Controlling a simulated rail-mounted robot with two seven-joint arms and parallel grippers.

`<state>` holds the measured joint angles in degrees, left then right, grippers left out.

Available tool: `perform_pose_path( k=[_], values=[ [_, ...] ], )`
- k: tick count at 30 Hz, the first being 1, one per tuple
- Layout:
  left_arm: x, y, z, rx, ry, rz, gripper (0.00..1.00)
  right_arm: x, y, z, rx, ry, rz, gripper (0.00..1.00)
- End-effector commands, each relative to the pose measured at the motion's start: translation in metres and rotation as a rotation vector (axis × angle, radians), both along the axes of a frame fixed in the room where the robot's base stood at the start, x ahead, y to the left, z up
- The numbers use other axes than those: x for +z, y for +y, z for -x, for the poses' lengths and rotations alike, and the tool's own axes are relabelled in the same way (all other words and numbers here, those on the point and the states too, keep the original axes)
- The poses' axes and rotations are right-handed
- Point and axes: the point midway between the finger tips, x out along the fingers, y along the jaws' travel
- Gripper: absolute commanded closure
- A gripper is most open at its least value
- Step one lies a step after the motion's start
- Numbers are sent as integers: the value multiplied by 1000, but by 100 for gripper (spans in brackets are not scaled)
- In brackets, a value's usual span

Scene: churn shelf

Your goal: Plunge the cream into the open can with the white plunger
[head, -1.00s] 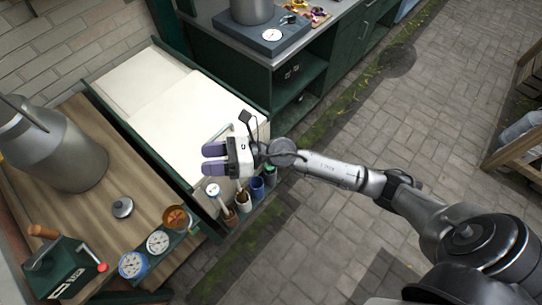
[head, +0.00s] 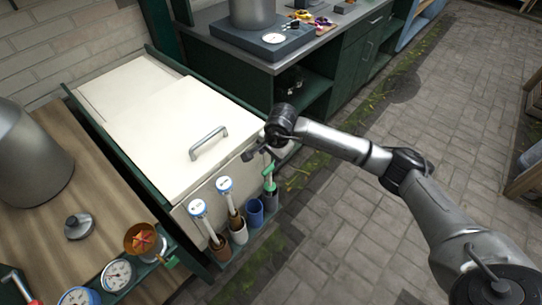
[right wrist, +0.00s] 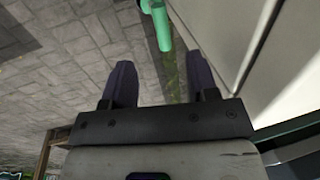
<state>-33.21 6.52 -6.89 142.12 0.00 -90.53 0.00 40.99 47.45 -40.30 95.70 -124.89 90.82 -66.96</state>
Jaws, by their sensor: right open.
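Two plungers with white shafts and round white-and-blue tops, one at the left (head: 198,208) and one at the right (head: 225,186), stand in a rack on the front of the white cabinet. A green-handled tool (head: 269,178) stands farther right; its green handle also shows in the right wrist view (right wrist: 160,22). My right gripper (right wrist: 161,80) is open and empty, with the green handle ahead of its fingers. My left gripper is not in view.
The white cabinet lid (head: 150,120) has a metal handle (head: 208,142). Coloured cups, including a blue one (head: 254,212), hold the tools. A small grey lid (head: 78,226), a copper bowl (head: 142,239) and dials (head: 118,274) are on or by the counter. The paved floor is open.

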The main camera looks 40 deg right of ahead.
Motion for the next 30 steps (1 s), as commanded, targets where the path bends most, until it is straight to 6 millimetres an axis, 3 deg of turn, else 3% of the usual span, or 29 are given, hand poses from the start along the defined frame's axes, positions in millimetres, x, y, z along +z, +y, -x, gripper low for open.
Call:
perform_pose_path(
  k=[6,15,22,30],
  values=[
    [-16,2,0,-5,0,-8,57,-42,2,-7,0,3,-4,46],
    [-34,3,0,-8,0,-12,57,-90,4,-16,-2,1,-6,46],
    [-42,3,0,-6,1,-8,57,-111,4,-21,-1,1,-5,46],
    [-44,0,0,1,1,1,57,-119,4,-23,0,0,-4,46]
  ],
)
